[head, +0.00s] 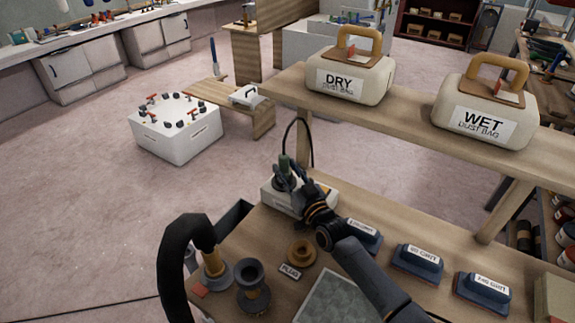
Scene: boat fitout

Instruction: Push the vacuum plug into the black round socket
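The vacuum plug (284,162) is a dark green, upright piece with a thin black cable looping up and to the right from it. My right gripper (291,178) reaches in from the lower right, its dark fingers closed around the plug. Both are over a low white socket box (276,198) at the back left of the workbench. The plug's lower end and the black round socket are hidden by the fingers, so I cannot tell whether the plug touches the socket. My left gripper is not in view.
A thick black hose (172,260) arches at the left front, near a black round fitting (251,285) and a tan ring (301,252) on the bench (262,228). Labelled sanding blocks (417,262) line the right. A shelf (404,115) with two dust bags stands behind.

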